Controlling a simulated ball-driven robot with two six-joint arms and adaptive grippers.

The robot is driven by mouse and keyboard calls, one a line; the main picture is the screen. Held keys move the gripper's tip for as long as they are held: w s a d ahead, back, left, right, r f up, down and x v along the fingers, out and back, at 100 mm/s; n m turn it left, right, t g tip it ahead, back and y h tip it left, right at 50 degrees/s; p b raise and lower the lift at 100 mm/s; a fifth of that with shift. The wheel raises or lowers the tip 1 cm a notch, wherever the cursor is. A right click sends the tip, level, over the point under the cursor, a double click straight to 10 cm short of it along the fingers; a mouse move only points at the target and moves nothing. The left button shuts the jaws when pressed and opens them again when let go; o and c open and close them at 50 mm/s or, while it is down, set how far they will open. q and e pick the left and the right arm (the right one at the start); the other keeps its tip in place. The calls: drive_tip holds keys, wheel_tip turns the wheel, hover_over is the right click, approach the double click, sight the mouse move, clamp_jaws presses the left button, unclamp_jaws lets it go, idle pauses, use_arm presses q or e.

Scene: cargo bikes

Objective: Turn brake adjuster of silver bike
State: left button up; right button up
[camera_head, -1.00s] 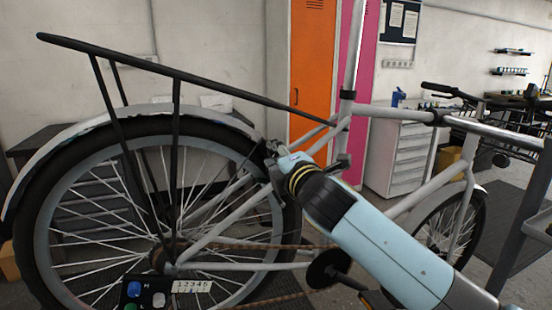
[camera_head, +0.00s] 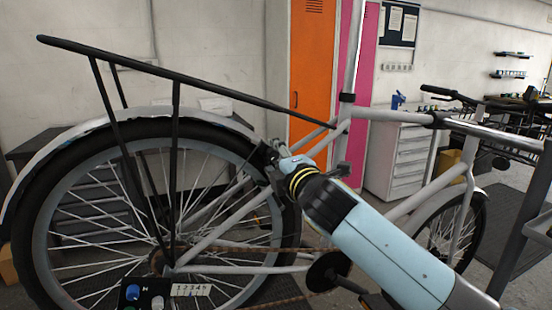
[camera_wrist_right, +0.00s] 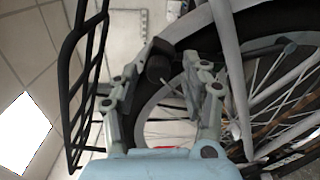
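The silver bike (camera_head: 372,110) stands across the head view, its rear wheel and black rack at the left. My right gripper (camera_head: 266,160) is at the rear wheel's right edge, beside the frame stays. In the right wrist view the gripper (camera_wrist_right: 174,66) has its two fingers apart, with the tyre and a pale fender behind them. A gap shows between the fingertips and nothing is clearly held. I cannot make out the brake adjuster; it is too small or hidden near the fingers. My left gripper is not in view.
The black rack (camera_head: 185,80) runs above the rear wheel (camera_head: 60,160) and shows at the left of the wrist view (camera_wrist_right: 85,80). A small control box (camera_head: 145,293) is at the bottom.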

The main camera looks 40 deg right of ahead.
drive_tip(key=shift+s, duration=0.1)
drive_tip(key=v, duration=1.1)
drive_tip(key=shift+s, duration=0.4)
drive_tip(key=shift+f, duration=0.15)
